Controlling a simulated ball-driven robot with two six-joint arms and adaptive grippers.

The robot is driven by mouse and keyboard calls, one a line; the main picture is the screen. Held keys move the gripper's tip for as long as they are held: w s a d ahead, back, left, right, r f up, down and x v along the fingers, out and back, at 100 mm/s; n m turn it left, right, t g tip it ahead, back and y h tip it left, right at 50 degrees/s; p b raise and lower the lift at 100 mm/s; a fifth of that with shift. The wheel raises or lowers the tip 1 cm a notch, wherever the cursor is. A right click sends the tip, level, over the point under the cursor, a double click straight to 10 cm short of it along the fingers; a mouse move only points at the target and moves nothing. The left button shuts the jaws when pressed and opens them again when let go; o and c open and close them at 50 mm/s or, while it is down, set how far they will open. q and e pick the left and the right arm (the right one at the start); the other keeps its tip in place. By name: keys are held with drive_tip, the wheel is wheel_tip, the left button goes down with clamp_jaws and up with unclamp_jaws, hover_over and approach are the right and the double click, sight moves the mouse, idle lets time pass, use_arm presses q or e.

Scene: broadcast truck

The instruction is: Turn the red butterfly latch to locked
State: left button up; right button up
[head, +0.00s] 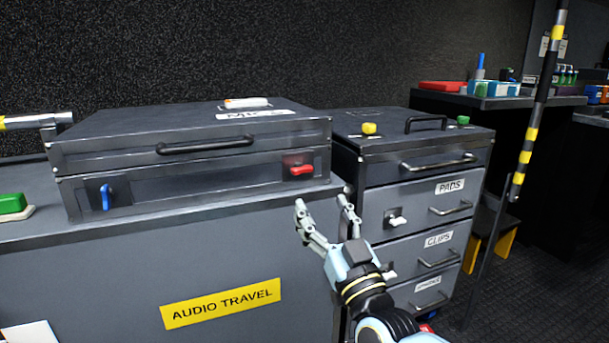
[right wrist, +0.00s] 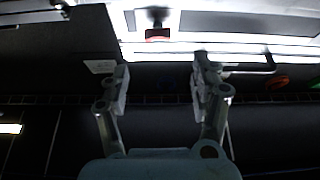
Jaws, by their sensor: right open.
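The red butterfly latch (head: 301,170) sits at the right end of the front of a dark grey flat case (head: 190,150) on the counter. Its red handle lies roughly level in the head view. It also shows in the right wrist view (right wrist: 158,34), beyond the fingers. My right gripper (head: 322,203) is open and empty, below and a little right of the latch, not touching it. Its two fingers stand apart in the right wrist view (right wrist: 160,82). A blue latch (head: 105,197) at the case's left end has its handle upright. My left gripper is not in view.
A drawer cabinet (head: 420,200) with labelled drawers stands right of the counter, close to my right gripper. A yellow-and-black striped pole (head: 530,130) stands farther right. A green block (head: 12,204) lies at the counter's left. The case front is unobstructed.

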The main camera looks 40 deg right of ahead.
sight(305, 170)
drive_tip(key=x, duration=0.6)
drive_tip(key=b+x, duration=0.1)
drive_tip(key=x, duration=0.2)
drive_tip(key=shift+w+d+f, duration=0.1)
drive_tip(key=shift+d+f, duration=0.2)
drive_tip(key=shift+w+d+r, duration=0.1)
drive_tip(key=shift+w+r, duration=0.15)
drive_tip(key=shift+w, duration=0.3)
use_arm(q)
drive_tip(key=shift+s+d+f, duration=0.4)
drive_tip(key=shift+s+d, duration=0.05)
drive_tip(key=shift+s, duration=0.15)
